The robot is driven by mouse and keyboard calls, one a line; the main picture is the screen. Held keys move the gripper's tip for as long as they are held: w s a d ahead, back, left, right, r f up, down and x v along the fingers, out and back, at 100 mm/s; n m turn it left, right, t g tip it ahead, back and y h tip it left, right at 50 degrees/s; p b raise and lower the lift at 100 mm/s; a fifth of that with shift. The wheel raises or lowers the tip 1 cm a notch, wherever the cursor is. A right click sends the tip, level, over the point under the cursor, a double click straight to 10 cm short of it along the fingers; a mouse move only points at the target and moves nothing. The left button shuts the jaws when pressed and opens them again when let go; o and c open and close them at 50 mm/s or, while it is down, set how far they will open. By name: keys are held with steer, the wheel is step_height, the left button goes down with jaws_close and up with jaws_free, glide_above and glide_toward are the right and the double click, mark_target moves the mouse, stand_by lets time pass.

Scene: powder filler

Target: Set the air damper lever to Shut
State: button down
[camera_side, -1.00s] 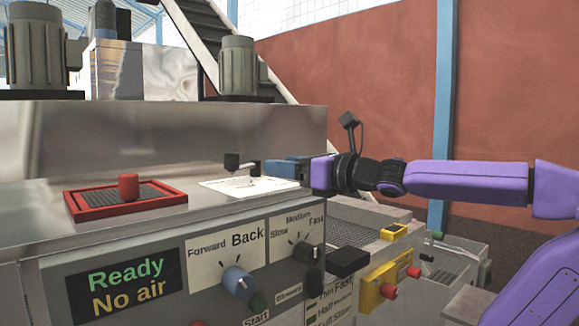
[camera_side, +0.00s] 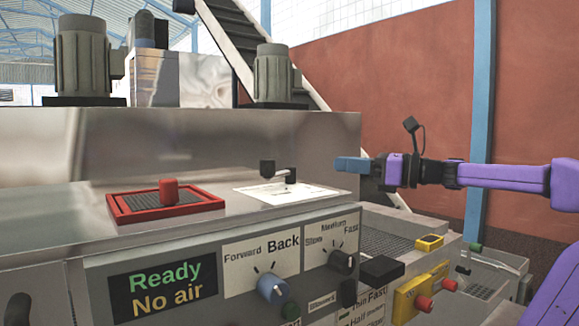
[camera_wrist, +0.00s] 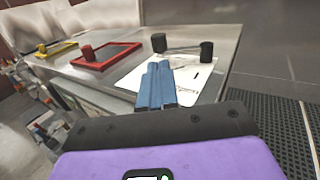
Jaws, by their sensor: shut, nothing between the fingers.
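The air damper lever (camera_side: 277,171) is a thin bar with black ends on a white label plate (camera_side: 255,194) on top of the steel machine. In the wrist view the lever (camera_wrist: 182,48) lies sideways, with a black cylinder at each end. The plate (camera_wrist: 135,80) has small lettering that I cannot read, partly hidden by my fingers. My gripper (camera_side: 350,164) has blue fingers, shut and empty. It is right of the lever in the side view, apart from it. In the wrist view the fingers (camera_wrist: 159,68) point towards the lever from the near side.
A red-framed grate with a red knob (camera_side: 168,190) is left of the plate. Dials (camera_side: 272,288) and a panel reading "Ready / No air" (camera_side: 155,290) are on the machine's front. A yellow-framed piece (camera_side: 429,242) sits lower right. Space around my gripper is clear.

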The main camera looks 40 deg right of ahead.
mark_target(272, 164)
steer(key=shift+s+d+f+g+y, duration=0.3)
steer(key=shift+d+f+g, duration=0.05)
steer(key=shift+d+g, duration=0.1)
steer(key=x, duration=1.4)
steer(key=shift+a, duration=0.1)
steer(key=shift+w+a+r+m+t+h, duration=0.1)
steer(key=shift+w+a+m+t+h, duration=0.2)
steer(key=shift+a+m+t+h, duration=0.25)
steer(key=shift+w+a+m+t+h, duration=0.25)
steer(key=shift+w+m+h, duration=0.1)
steer(key=shift+h, duration=0.4)
steer(key=shift+w+a+h, duration=0.3)
steer(key=shift+w+a, duration=0.15)
steer(key=shift+w, duration=0.3)
steer(key=shift+w+a, duration=0.15)
steer(key=shift+w, duration=0.05)
steer(key=shift+s, duration=0.15)
steer(key=v, duration=0.4)
steer(key=a+v, duration=0.1)
steer(key=v, duration=0.4)
steer(key=s+a+v, duration=0.1)
steer(key=v, duration=0.3)
steer(key=shift+s+f, duration=0.2)
